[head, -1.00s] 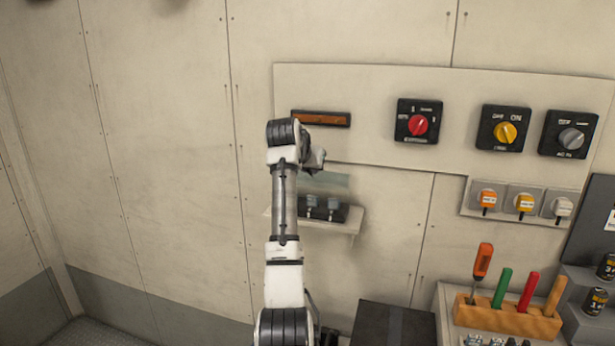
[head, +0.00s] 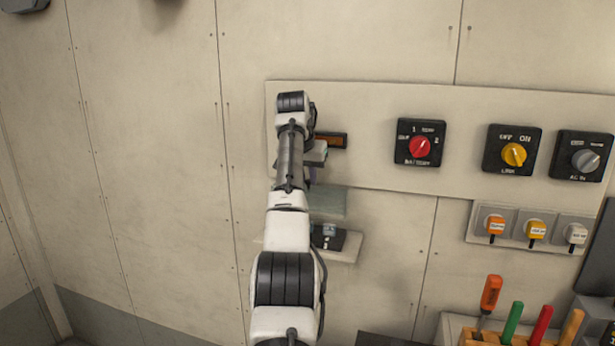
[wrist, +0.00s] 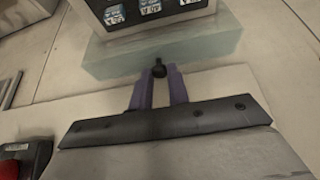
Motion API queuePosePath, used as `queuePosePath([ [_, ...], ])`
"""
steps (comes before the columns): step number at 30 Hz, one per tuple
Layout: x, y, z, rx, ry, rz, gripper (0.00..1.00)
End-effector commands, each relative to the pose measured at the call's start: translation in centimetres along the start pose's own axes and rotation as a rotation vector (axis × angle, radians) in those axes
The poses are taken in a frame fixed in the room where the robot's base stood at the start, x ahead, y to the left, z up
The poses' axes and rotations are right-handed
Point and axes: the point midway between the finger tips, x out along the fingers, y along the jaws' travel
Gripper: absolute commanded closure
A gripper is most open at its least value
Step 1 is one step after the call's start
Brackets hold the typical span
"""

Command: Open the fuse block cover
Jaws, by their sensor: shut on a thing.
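The fuse block (head: 328,240) is a dark box on a small wall shelf. Its labelled fuses (wrist: 150,8) show at the top of the wrist view. The pale, see-through green cover (head: 328,203) sits above the fuses in the head view, raised clear of them. In the wrist view the cover (wrist: 110,58) spans the upper middle, with a small black knob (wrist: 159,69) at its edge. My gripper (wrist: 160,78) is shut on this knob between its purple fingers. In the head view my arm hides the left part of the block and most of the gripper.
A wall panel above holds an amber strip (head: 332,141) close behind my wrist, and red (head: 419,147), yellow (head: 513,154) and grey rotary switches. Tagged plugs (head: 495,225) and a screwdriver rack (head: 512,338) are at right. The wall at left is bare.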

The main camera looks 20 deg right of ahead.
Motion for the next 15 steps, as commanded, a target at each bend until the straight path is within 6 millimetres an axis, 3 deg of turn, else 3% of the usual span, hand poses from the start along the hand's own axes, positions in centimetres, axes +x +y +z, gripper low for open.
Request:
queuePosePath([
  [13,-0.04,0.02,-0.09,0.001,0.0,0.0,1.0],
  [14,-0.04,0.02,-0.09,0.001,0.0,0.0,0.79],
  [15,-0.04,0.02,-0.08,0.001,0.0,0.0,0.74],
])
